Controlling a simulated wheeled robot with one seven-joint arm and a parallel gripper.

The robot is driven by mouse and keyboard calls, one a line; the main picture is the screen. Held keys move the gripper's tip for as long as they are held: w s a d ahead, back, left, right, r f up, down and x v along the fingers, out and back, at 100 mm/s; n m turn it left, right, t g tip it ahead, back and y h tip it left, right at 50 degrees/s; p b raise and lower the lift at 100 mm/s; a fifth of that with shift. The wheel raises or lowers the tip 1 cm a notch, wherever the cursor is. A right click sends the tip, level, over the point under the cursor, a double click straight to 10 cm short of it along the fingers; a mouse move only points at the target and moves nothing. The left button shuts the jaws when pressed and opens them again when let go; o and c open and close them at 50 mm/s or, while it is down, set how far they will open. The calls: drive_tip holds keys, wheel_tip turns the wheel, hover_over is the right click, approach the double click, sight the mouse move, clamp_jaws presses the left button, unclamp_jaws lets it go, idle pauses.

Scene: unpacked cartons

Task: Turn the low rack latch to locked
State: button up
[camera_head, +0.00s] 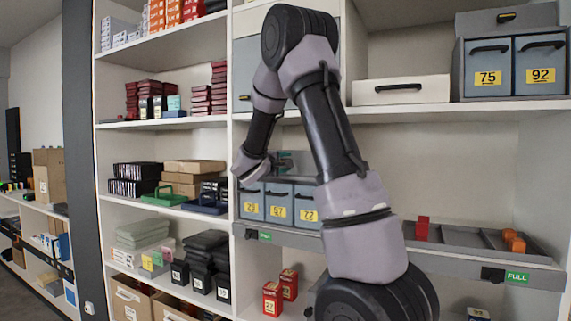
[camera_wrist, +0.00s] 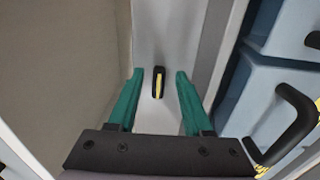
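The latch (camera_wrist: 158,82) is a small black bar with a yellow stripe, on a pale grey panel (camera_wrist: 160,35) in the wrist view. The bar lies lengthwise, along the direction of my fingers. My gripper (camera_wrist: 159,73) is open, with one teal finger on each side of the latch and a gap on both sides. In the head view my gripper (camera_head: 287,162) is partly hidden by my arm, just above the low rack of blue-grey bins (camera_head: 279,203). The latch cannot be made out there. Whether the fingers are level with it in depth is unclear.
In the wrist view a blue bin with a black handle (camera_wrist: 295,115) stands close on the right; a plain beige surface (camera_wrist: 60,60) fills the left. A higher rack (camera_head: 489,70) with another black-and-yellow latch (camera_head: 507,17) is at the upper right.

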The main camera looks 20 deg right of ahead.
drive_tip(key=v, duration=1)
drive_tip(key=shift+s+a, duration=0.25)
drive_tip(key=shift+a, duration=0.05)
drive_tip(key=s+d+f+m+g+y, duration=0.2)
drive_tip(key=s+d+m+g+y, duration=0.15)
drive_tip(key=s, duration=0.55)
drive_tip(key=s+d+f+m+g+y, duration=0.2)
drive_tip(key=s+m+g, duration=0.15)
drive_tip(key=s, duration=0.65)
drive_tip(key=s+a+r+m+t+y, duration=0.1)
drive_tip(key=s+a+m+y, duration=0.1)
drive_tip(key=s+a+y, duration=0.3)
drive_tip(key=s+a+r+m+t+y, duration=0.1)
drive_tip(key=s+a+y, duration=0.4)
drive_tip(key=a, duration=0.5)
drive_tip(key=shift+a+m+t+y, duration=0.25)
drive_tip(key=shift+m+t+y, duration=0.1)
drive_tip(key=shift+m+t, duration=0.35)
drive_tip(key=shift+r, duration=0.1)
